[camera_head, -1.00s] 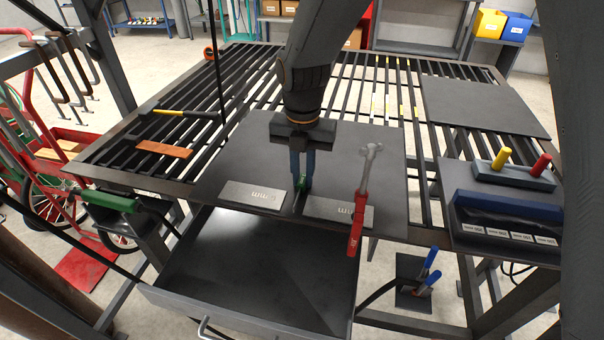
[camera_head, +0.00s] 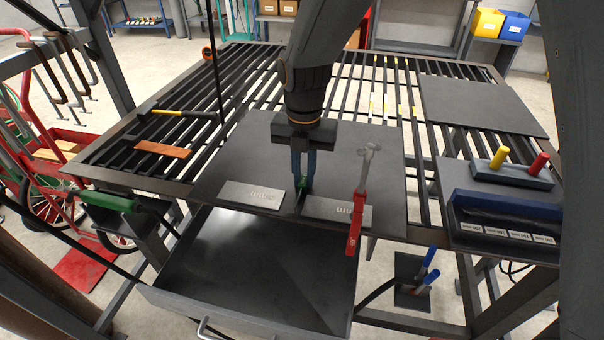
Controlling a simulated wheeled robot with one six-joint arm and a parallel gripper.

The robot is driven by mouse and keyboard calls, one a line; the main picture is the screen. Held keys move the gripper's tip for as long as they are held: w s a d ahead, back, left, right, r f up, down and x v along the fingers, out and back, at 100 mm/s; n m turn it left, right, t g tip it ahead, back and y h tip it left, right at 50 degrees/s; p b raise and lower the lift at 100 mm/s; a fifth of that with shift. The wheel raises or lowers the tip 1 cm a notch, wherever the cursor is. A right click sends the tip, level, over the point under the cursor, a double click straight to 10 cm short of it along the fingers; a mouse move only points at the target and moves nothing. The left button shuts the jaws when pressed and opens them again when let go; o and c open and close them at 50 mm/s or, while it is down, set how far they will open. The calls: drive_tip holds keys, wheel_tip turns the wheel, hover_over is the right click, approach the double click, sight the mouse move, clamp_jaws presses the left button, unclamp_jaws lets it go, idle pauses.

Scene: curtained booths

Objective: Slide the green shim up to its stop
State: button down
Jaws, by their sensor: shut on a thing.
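The green shim (camera_head: 303,184) shows as a small green patch between the tips of my gripper (camera_head: 303,182). My gripper points down and is shut on the shim, low over the dark plate (camera_head: 240,150). The shim sits at the gap between two light grey metal blocks, the left block (camera_head: 252,195) and the right block (camera_head: 338,211). The fingers hide most of the shim. I cannot make out its stop or whether the shim touches it.
An open drawer (camera_head: 260,270) is below. A brown strip (camera_head: 161,149) and a yellow-black hammer (camera_head: 178,113) lie left on the slats. A blue bin (camera_head: 505,212) stands right.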

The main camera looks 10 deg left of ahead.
drive_tip(key=shift+d, duration=0.6)
idle(0.9)
idle(0.4)
drive_tip(key=c, duration=1.6)
unclamp_jaws()
drive_tip(key=shift+r, duration=0.15)
